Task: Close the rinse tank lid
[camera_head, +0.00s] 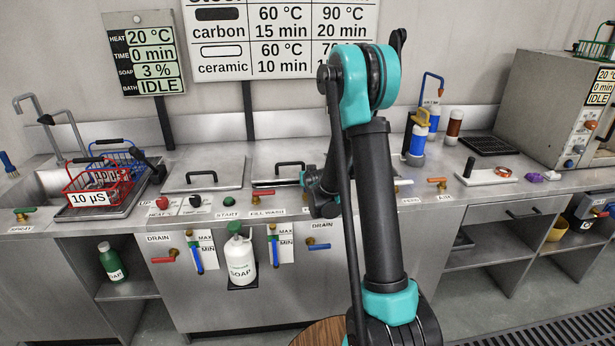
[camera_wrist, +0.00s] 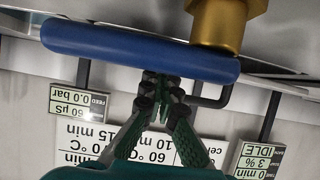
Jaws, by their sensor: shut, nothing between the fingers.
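Two steel lids with black bar handles lie flat on the bench in the head view: a left lid (camera_head: 215,183) and a right lid (camera_head: 270,178). The right lid is partly hidden by my arm. I cannot read which one is the rinse tank's. My gripper (camera_wrist: 160,84) shows in the wrist view with its fingers together and empty. Its tips are close to a blue bar (camera_wrist: 120,45), which has a brass fitting (camera_wrist: 228,22) at one end; contact is unclear. A black bent handle (camera_wrist: 222,98) is beside them.
Red basket (camera_head: 98,186) and blue basket (camera_head: 122,158) stand at the left by the sink. Valve handles line the bench front, with a soap bottle (camera_head: 240,258) below. Bottles (camera_head: 417,140) and a grey oven box (camera_head: 555,100) stand at the right.

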